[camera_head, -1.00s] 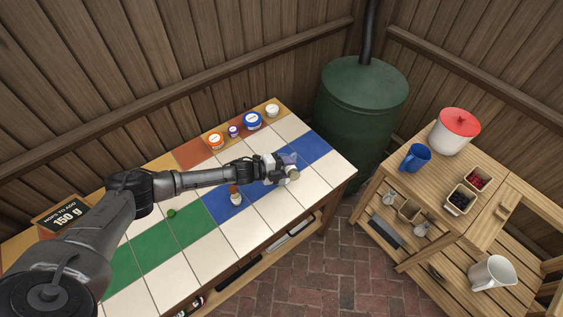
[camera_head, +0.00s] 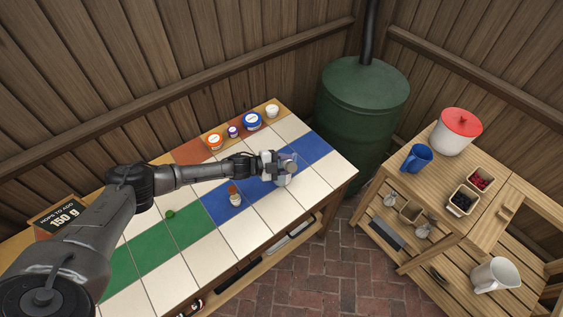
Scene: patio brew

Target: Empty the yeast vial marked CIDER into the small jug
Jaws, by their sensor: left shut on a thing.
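My left gripper (camera_head: 279,165) is above the far right part of the tiled bench, over the blue and white tiles. It is shut on a small pale vessel (camera_head: 290,168) with a tan round end; its marking cannot be read, so I cannot tell whether it is the CIDER vial. A whitish shape shows just below it, partly hidden by the gripper. A small bottle (camera_head: 235,195) with a brown top and pale label stands on the blue tiles to the left, its text unreadable. A white jug (camera_head: 495,274) stands on the right-hand wooden stand. My right gripper is not in view.
Orange (camera_head: 215,142), blue (camera_head: 252,121) and white (camera_head: 272,111) tubs and a small purple one line the bench's back edge. The front tiles are clear.

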